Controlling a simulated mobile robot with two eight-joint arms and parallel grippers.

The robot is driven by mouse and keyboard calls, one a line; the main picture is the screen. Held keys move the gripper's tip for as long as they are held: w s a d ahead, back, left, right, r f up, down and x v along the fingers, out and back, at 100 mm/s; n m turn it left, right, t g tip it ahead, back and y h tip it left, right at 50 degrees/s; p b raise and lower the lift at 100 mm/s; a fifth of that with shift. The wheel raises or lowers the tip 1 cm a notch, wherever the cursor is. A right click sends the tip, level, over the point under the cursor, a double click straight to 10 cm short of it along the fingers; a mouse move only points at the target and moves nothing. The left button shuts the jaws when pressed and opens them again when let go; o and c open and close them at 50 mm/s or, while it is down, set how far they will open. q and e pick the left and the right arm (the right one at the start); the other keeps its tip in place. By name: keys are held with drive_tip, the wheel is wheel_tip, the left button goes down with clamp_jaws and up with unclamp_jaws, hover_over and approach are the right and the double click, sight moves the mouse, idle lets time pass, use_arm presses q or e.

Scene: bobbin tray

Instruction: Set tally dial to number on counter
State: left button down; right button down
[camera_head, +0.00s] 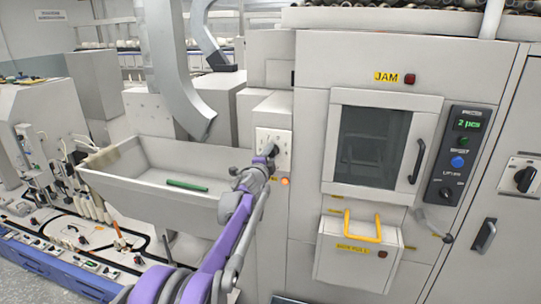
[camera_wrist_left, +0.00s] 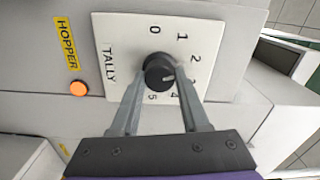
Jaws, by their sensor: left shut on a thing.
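The tally dial (camera_wrist_left: 157,70) is a round black knob on a white plate (camera_wrist_left: 110,28) marked TALLY. A pale mark on the knob points right and slightly down, toward that hidden spot. My left gripper (camera_wrist_left: 161,73) is shut on the knob, a finger on each side. In the head view my left gripper (camera_head: 268,155) is at the white dial plate (camera_head: 282,140). The counter (camera_head: 469,125) shows "2 pcs" in green. My right gripper is not in view.
An orange lamp (camera_wrist_left: 78,89) glows beside the dial plate, near a yellow HOPPER label (camera_wrist_left: 66,41). A grey trough (camera_head: 130,178) with a green stick (camera_head: 187,185) stands left of my arm. A windowed door (camera_head: 375,140) and a yellow-handled bin (camera_head: 352,262) are to the right.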

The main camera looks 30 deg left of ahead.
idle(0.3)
use_arm(q)
drive_tip(key=shift+c, duration=2)
unclamp_jaws()
drive_tip(key=shift+s, duration=0.1)
drive_tip(key=b+v, duration=0.2)
drive_tip(key=v, duration=0.8)
drive_tip(key=shift+s, duration=0.3)
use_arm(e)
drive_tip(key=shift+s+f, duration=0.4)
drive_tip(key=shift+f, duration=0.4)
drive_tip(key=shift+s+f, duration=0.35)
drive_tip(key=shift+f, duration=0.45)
use_arm(q)
drive_tip(key=s+d+f+n+g+h, duration=0.1)
drive_tip(key=s+d+f+n+g, duration=0.3)
drive_tip(key=s+d+f, duration=0.4)
drive_tip(key=s+d+f+n+g+h, duration=0.2)
drive_tip(key=s+d+f, duration=0.6)
drive_tip(key=s, duration=0.8)
drive_tip(key=s+d+f+n+g+h, duration=0.1)
drive_tip(key=s+d+f+n+g, duration=0.4)
drive_tip(key=s+f, duration=0.5)
drive_tip(key=s+d+n, duration=0.2)
drive_tip(key=d, duration=0.1)
drive_tip(key=shift+f+n+g, duration=0.3)
drive_tip(key=shift+f+g, duration=0.05)
drive_tip(key=shift+g, duration=0.05)
